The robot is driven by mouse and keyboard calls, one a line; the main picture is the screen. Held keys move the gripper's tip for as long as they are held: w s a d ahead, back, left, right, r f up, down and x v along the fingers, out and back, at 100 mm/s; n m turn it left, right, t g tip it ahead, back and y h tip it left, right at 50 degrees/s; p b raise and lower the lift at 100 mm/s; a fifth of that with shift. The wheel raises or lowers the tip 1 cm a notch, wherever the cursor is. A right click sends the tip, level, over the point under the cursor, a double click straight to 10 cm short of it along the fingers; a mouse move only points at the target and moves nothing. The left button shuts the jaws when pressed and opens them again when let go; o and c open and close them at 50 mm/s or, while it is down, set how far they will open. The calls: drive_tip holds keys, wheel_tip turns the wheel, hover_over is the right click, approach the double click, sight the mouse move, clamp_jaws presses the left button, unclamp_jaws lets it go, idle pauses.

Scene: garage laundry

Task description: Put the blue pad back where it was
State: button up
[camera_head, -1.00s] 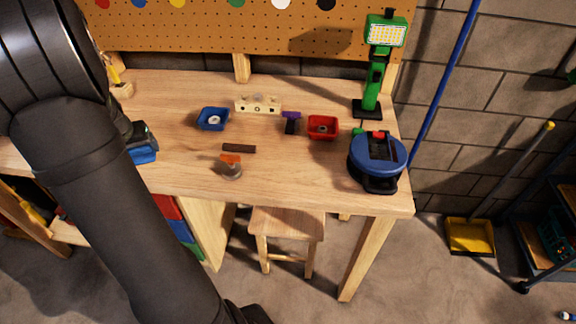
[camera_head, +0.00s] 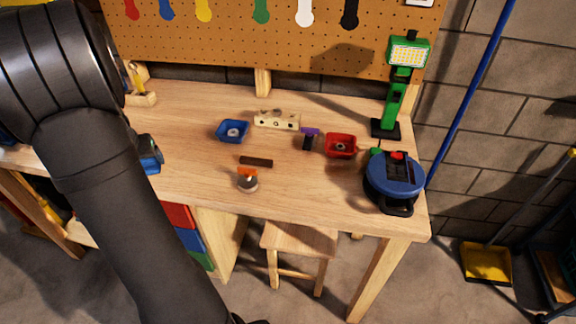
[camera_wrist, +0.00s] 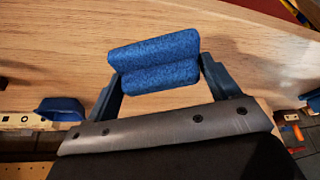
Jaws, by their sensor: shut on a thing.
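The blue pad (camera_wrist: 155,62) is a fuzzy, two-lobed blue block in the wrist view. My gripper (camera_wrist: 160,76) is shut on it, with one dark blue finger at each end of the pad. Wooden tabletop shows behind the pad; I cannot tell the gap between them. In the head view my dark arm covers most of the gripper, and only a small blue patch (camera_head: 151,160) shows at the arm's right edge, over the left part of the workbench (camera_head: 205,180). I cannot tell there whether it is pad or finger.
A blue tray (camera_head: 232,131), holed wooden block (camera_head: 277,120), purple-topped tool (camera_head: 309,138), red tray (camera_head: 341,146), dark bar (camera_head: 256,162) and orange-topped piece (camera_head: 247,179) lie mid-bench. A round blue device (camera_head: 394,181) and green lamp (camera_head: 395,100) stand right. A stool (camera_head: 298,241) is below.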

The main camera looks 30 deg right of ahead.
drive_tip(key=shift+m+h, duration=0.3)
drive_tip(key=shift+m, duration=0.5)
drive_tip(key=d, duration=0.4)
drive_tip(key=s+d+r, duration=0.1)
drive_tip(key=d, duration=0.3)
drive_tip(key=d+r, duration=0.1)
drive_tip(key=d, duration=0.3)
drive_tip(key=shift+s+d, duration=0.2)
drive_tip(key=shift+d, duration=0.2)
drive_tip(key=s+d+r+m, duration=0.1)
drive_tip(key=s+d+r, duration=0.1)
drive_tip(key=s+d, duration=0.5)
drive_tip(key=s+d+r+m+g+h, duration=0.1)
drive_tip(key=s+d+r+m, duration=0.15)
drive_tip(key=d, duration=0.85)
drive_tip(key=s+d+r, duration=0.1)
drive_tip(key=s+d, duration=0.5)
drive_tip(key=d, duration=0.3)
hover_over(265, 142)
drive_tip(key=f, duration=0.4)
drive_tip(key=s+a+f, duration=0.1)
drive_tip(key=f, duration=0.2)
drive_tip(key=shift+f, duration=1.95)
drive_tip(key=o, duration=0.6)
drive_tip(key=shift+f, duration=0.15)
drive_tip(key=shift+c, duration=0.2)
drive_tip(key=shift+o, duration=0.5)
